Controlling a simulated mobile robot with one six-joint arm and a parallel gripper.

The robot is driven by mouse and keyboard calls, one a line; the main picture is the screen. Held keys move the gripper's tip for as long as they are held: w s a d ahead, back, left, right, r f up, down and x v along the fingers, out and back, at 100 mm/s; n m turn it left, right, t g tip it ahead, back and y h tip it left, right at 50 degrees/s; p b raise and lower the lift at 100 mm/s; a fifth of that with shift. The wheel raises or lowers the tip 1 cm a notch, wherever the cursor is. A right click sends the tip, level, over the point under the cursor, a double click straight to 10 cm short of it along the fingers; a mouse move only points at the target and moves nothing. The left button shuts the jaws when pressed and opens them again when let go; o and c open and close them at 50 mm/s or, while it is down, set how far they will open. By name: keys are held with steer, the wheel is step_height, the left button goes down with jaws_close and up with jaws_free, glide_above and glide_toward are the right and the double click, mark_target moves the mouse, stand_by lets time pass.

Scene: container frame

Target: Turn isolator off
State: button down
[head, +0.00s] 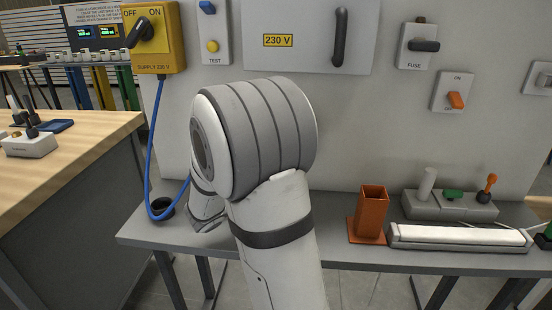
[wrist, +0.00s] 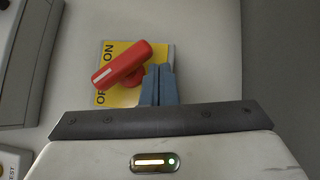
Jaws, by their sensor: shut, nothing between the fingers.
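In the wrist view a red rotary isolator handle (wrist: 122,64) sits on a yellow plate (wrist: 133,95) marked OFF and ON. The handle lies diagonally, its white-striped end at lower left between the two words and covering part of OFF. My gripper (wrist: 159,72) has its blue-grey fingers shut and empty, just right of and below the handle, close to its red hub. I cannot tell whether they touch. In the head view my arm hides the gripper and this red handle.
A yellow supply box (head: 157,40) with a black OFF/ON handle is at upper left, its blue cable (head: 150,155) hanging down. A TEST panel (head: 215,30) and a 230 V door (head: 300,20) are on the wall. An orange holder (head: 371,210) stands on the grey bench.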

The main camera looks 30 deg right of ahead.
steer(key=a, duration=0.6)
steer(key=shift+s+f, duration=0.25)
steer(key=shift+f, duration=0.1)
steer(key=s+a+r+m+g+y+p, duration=0.1)
steer(key=s+r+g+y+p, duration=0.1)
steer(key=s+y+p, duration=0.4)
steer(key=s+a+r+m+g+y+p, duration=0.15)
steer(key=s+y+p, duration=0.25)
steer(key=s, duration=0.4)
steer(key=s+a+r+t+y+p, duration=0.1)
steer(key=a+r+t+y+p, duration=0.3)
steer(key=a+y, duration=0.5)
steer(key=a+r+p, duration=0.2)
steer(key=a, duration=0.1)
steer(key=shift+a+r+p, duration=0.25)
steer(key=shift+a+p, duration=0.1)
steer(key=shift+p, duration=0.05)
